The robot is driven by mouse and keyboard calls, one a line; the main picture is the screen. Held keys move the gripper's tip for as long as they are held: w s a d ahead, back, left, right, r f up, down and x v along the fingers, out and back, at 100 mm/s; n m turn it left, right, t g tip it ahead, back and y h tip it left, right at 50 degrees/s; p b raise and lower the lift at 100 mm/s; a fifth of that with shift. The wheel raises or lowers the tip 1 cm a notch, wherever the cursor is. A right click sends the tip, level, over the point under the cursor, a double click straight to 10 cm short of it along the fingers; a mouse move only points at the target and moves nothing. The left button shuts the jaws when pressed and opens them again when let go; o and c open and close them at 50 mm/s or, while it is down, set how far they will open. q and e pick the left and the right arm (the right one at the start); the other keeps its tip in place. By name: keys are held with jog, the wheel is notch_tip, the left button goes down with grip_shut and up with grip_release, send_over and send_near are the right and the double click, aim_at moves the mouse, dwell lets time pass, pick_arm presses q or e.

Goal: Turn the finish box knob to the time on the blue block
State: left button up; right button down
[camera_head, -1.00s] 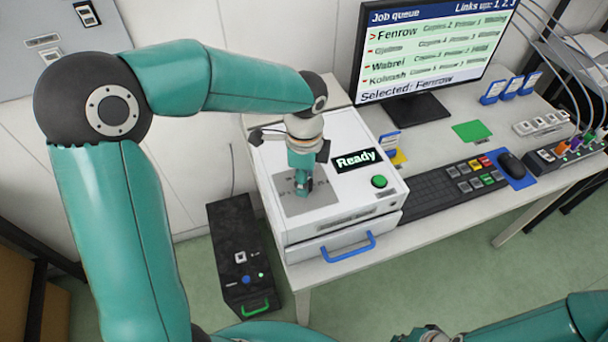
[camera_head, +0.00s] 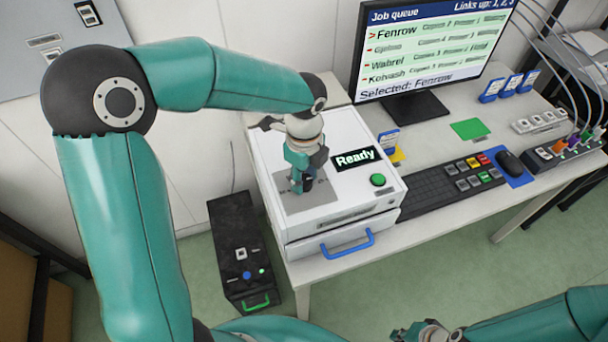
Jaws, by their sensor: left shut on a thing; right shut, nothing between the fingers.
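The finish box (camera_head: 272,158) looks to be the white box on the desk, with a "Ready" display (camera_head: 355,157), a green button (camera_head: 378,180) and a grey panel (camera_head: 311,203) on top. My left gripper (camera_head: 297,188) points down at the grey panel and is shut on what looks like the knob, which it hides along with most of the dial marks. My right gripper (camera_head: 428,332) is shut and empty at the bottom edge, partly cut off.
A monitor (camera_head: 430,50) shows a job queue with Fenrow selected. Several blue labelled blocks (camera_head: 510,86) stand at the back right, near a green pad (camera_head: 469,129). A keyboard (camera_head: 440,190) and mouse (camera_head: 511,163) lie right of the box. A black unit (camera_head: 237,235) stands on the floor.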

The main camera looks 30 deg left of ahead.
aim_at(305, 179)
pick_arm(q)
jog(key=shift+w+r, duration=0.15)
jog(key=o, duration=1.1)
jog(key=shift+o, duration=0.2)
notch_tip(305, 179, up, 12)
